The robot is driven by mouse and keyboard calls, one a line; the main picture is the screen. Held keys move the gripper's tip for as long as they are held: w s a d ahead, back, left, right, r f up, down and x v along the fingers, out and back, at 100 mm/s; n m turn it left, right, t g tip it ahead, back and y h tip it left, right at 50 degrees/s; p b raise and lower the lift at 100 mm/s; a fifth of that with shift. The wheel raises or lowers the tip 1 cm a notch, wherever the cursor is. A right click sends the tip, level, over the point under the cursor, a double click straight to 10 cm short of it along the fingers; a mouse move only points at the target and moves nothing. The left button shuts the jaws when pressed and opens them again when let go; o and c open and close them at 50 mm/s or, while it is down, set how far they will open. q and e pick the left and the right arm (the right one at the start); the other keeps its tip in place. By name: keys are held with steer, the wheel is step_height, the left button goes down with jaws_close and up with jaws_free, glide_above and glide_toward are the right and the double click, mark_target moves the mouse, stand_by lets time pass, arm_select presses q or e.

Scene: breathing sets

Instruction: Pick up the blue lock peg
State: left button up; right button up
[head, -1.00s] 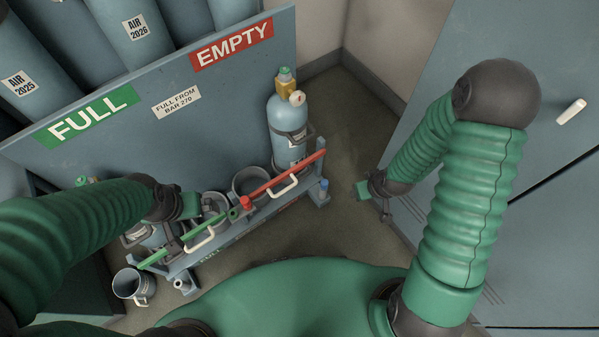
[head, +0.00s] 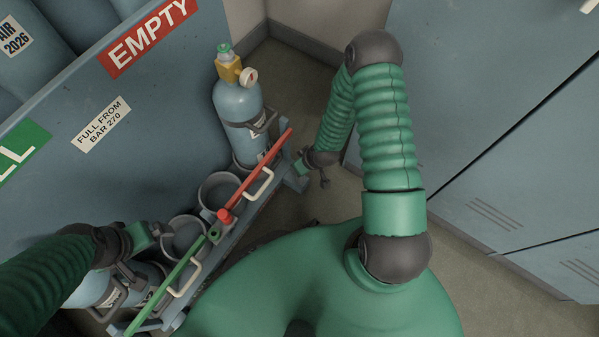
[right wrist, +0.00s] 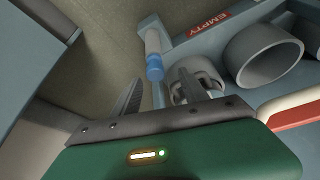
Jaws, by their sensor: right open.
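The blue lock peg (right wrist: 154,68) shows in the right wrist view as a pale rod with a blue band, at the end of the rack. My right gripper (right wrist: 158,92) is open, and the peg lies beyond and between its two fingers in that view. I cannot tell how far off it is. In the head view my right gripper (head: 314,172) is beside the rack's right end, and I cannot make out the peg there. My left gripper (head: 142,250) is at the rack's left part, by a lying blue cylinder. Its jaws are not clear.
The rack (head: 236,229) has empty ring holders (head: 217,190), a red bar (head: 262,176) and a green bar (head: 168,285). An upright blue cylinder (head: 238,103) stands at its far end. Lockers (head: 500,130) are on the right. Floor (head: 300,75) is free between.

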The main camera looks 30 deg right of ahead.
steer(key=b+x, duration=0.3)
steer(key=d+b+x, duration=0.1)
steer(key=x, duration=0.1)
steer(key=shift+f, duration=0.3)
steer(key=shift+a+r, duration=0.1)
steer(key=shift+r, duration=0.05)
jaws_close()
